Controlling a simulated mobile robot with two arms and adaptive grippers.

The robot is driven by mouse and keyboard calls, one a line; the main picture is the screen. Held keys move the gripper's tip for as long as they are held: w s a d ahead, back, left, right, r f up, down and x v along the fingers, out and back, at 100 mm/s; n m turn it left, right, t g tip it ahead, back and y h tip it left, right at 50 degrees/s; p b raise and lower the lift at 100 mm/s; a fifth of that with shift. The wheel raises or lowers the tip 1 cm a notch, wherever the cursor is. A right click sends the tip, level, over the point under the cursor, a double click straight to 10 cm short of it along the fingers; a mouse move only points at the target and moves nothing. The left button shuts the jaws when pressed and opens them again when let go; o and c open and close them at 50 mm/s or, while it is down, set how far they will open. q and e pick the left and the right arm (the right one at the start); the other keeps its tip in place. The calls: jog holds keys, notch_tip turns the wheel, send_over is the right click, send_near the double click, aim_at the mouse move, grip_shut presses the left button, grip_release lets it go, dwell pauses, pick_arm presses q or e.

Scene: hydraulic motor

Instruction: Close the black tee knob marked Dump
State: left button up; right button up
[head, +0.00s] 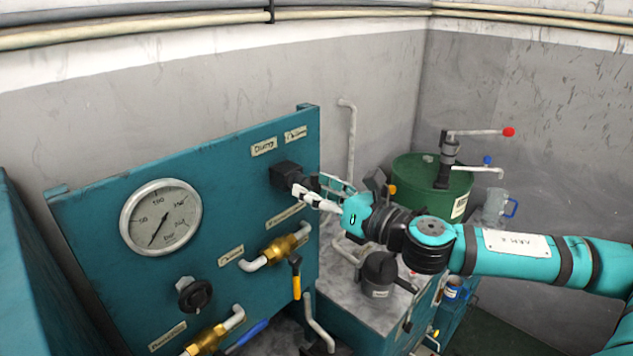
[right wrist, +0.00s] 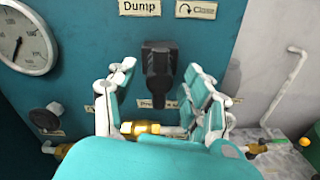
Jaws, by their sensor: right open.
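The black tee knob (head: 286,174) sticks out of the teal panel (head: 110,210) near its upper right, below a label reading Dump (head: 264,147). In the right wrist view the knob (right wrist: 158,68) is upright between and just beyond the fingers, under the Dump label (right wrist: 139,8) and a Close label with a curved arrow (right wrist: 196,9). My right gripper (head: 312,190) is open and close in front of the knob. Its fingers (right wrist: 155,100) stand apart on either side in the wrist view; contact cannot be told. My left gripper is not in view.
A round gauge (head: 161,217) and a smaller black knob (head: 194,294) are on the panel. Brass valves (head: 279,249) with orange and blue levers project below the tee knob. A green drum with a pump (head: 432,182) stands behind my right arm.

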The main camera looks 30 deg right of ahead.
grip_shut()
dwell(0.4)
jog(key=m+b, duration=0.1)
jog(key=m, duration=0.3)
jog(key=shift+f+m+b, duration=0.1)
jog(key=shift+m+b, duration=0.2)
jog(key=shift+m, duration=0.1)
jog(key=m+b, duration=0.1)
jog(key=m, duration=0.3)
jog(key=m+b, duration=0.1)
jog(key=m, duration=0.4)
jog(key=shift+m+b, duration=0.45)
jog(key=shift+m, duration=1.55)
